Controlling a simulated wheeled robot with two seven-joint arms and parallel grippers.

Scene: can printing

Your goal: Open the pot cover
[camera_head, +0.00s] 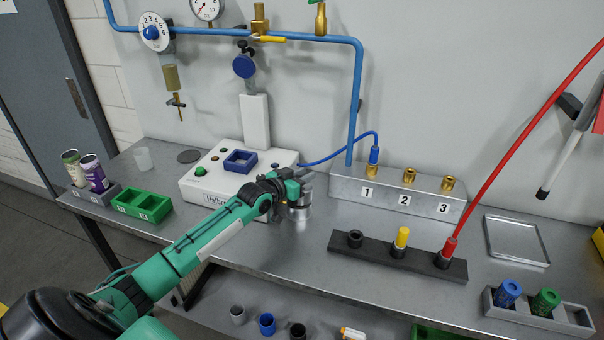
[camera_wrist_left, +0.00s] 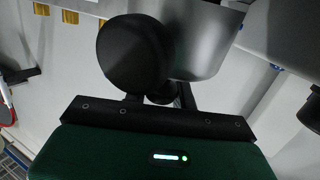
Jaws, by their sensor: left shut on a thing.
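The small silver pot (camera_head: 299,212) stands on the metal table in the head view, right of the white control box. My left gripper (camera_head: 296,177) is directly over its top and hides most of the cover and its handle. In the left wrist view the grey metal side of the pot (camera_wrist_left: 208,45) is close in front of my left gripper (camera_wrist_left: 158,96), whose jaws are closed at the pot's top. A black round part (camera_wrist_left: 135,55) fills the near view there. Whether the cover is seated or lifted cannot be told. My right gripper is out of view.
The white control box (camera_head: 205,185) is left of the pot. The silver block with numbered brass fittings (camera_head: 405,190) stands to its right, and a dark holder (camera_head: 378,252) lies in front of that. A blue hose (camera_head: 340,150) runs close behind my gripper.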

